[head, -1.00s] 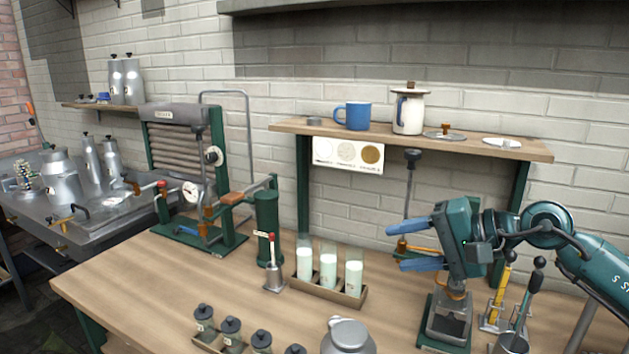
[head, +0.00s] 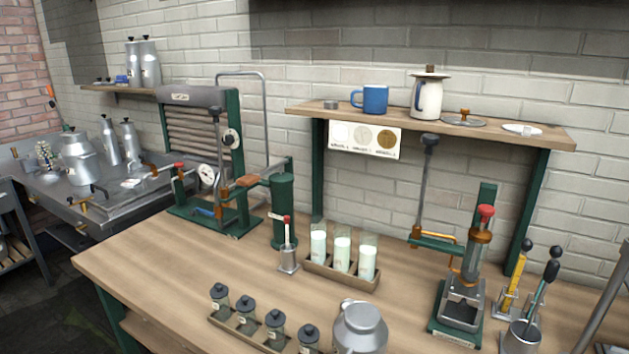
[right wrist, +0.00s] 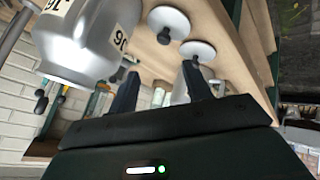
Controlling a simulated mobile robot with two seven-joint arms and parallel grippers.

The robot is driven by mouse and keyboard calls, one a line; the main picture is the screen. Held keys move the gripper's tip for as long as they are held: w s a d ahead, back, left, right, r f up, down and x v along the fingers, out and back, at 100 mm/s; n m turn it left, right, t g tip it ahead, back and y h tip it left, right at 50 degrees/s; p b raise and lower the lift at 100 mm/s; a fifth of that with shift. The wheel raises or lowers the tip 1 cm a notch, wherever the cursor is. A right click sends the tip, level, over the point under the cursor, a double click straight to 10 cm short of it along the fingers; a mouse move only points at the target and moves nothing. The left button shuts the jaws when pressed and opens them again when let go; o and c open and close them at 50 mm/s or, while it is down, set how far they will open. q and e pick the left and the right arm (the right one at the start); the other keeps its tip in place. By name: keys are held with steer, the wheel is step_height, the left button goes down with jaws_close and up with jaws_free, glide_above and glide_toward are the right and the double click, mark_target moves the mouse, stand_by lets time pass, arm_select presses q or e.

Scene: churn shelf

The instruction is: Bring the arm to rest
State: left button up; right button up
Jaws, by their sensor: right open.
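My right gripper (right wrist: 160,88) shows in the right wrist view with its two dark fingers apart and nothing between them. It is not in the head view, and neither is my left gripper. In the wrist view a large metal can (right wrist: 88,40) with number labels is close to the left finger. Pale discs with dark knobs (right wrist: 164,24) are beyond the fingers, by a wooden surface (right wrist: 225,45). Another metal vessel is partly hidden behind the right finger.
The bench (head: 190,275) holds a green press (head: 462,300), a rack of milk-filled glasses (head: 342,284), small lidded jars (head: 246,312) and a metal can (head: 360,328). A shelf above carries a blue mug (head: 374,99) and a white pot (head: 427,98). The bench's left front is bare.

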steer(key=s+a+f+m+g+y, duration=0.15)
steer(key=s+f+m+g, duration=0.3)
steer(key=s, duration=0.55)
arm_select(q)
steer(key=b, duration=0.2)
steer(key=d+f+b, duration=0.1)
steer(key=b, duration=0.2)
steer(key=shift+w+d+f+t+h, duration=0.15)
steer(key=shift+w+d+t+h, duration=0.1)
steer(key=shift+t+h, duration=0.05)
arm_select(e)
steer(key=w+a+f+n+t+y, duration=0.1)
steer(key=w+a+f+t+y, duration=0.2)
steer(key=f, duration=0.8)
steer(key=w+a+t, duration=0.2)
steer(key=a+t, duration=0.1)
steer(key=shift+a+f, duration=0.4)
